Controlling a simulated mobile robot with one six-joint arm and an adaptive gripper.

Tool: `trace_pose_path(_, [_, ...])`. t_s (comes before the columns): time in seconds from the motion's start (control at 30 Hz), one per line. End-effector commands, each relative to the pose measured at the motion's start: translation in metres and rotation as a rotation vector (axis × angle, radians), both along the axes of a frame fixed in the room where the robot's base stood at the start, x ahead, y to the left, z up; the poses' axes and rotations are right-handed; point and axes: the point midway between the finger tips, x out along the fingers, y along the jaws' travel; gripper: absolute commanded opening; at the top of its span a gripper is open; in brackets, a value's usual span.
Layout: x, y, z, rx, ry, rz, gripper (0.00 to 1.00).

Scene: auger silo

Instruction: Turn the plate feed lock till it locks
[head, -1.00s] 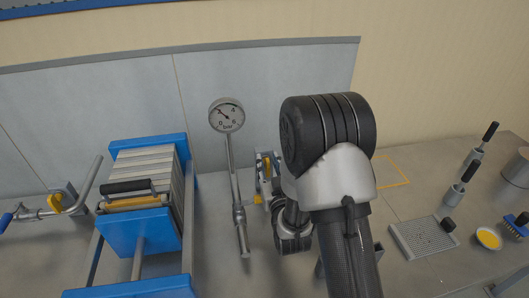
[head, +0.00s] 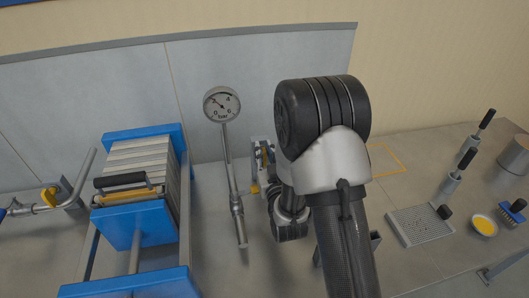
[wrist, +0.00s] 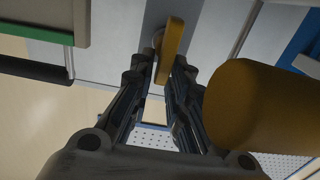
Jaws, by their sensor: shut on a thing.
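The plate feed lock shows in the wrist view as a flat yellow handle (wrist: 171,50) on a pale round mount. My gripper (wrist: 163,66) is shut on this handle, with a dark fingertip on each side of it. The handle stands roughly upright in that view, tilted slightly. In the head view the grey and yellow fitting (head: 259,158) stands beside the gauge pipe, and my arm hides much of it and the fingertips. I cannot tell from these views whether the lock is engaged.
A large yellow-brown cylinder (wrist: 255,105) is close by my right finger. The pressure gauge (head: 222,104) and its pipe stand left of the fitting. A blue-framed plate stack (head: 137,177) is further left.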

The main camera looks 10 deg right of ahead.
Motion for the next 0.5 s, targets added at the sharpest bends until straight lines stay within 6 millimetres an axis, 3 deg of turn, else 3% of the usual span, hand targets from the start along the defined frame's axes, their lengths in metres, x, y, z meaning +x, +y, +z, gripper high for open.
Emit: trace_pose_path(0.5, [0.0003, -0.0015, -0.0003, 0.043, 0.0, -0.001, 0.0])
